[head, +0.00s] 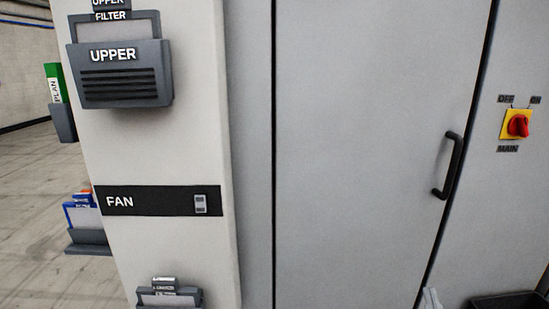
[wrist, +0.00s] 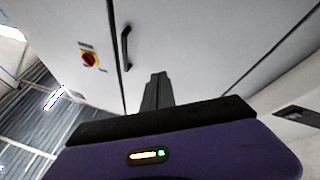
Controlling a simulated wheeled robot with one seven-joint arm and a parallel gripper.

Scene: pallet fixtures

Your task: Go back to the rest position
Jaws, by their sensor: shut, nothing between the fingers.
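My gripper (wrist: 157,78) shows in the wrist view, its dark fingers together and empty. It points toward the grey cabinet door (head: 350,130), apart from the door handle as far as the view shows. The black door handle (head: 449,165) is upright on the door's right side in the head view; it also shows in the wrist view (wrist: 126,48). I cannot clearly make out the gripper in the head view.
A red and yellow main switch (head: 516,124) is right of the door. On the left side panel are an upper filter holder (head: 120,88), a FAN strip (head: 150,201) and a lower holder (head: 170,299). A black bin (head: 508,302) stands at bottom right. Open floor (head: 30,190) lies left.

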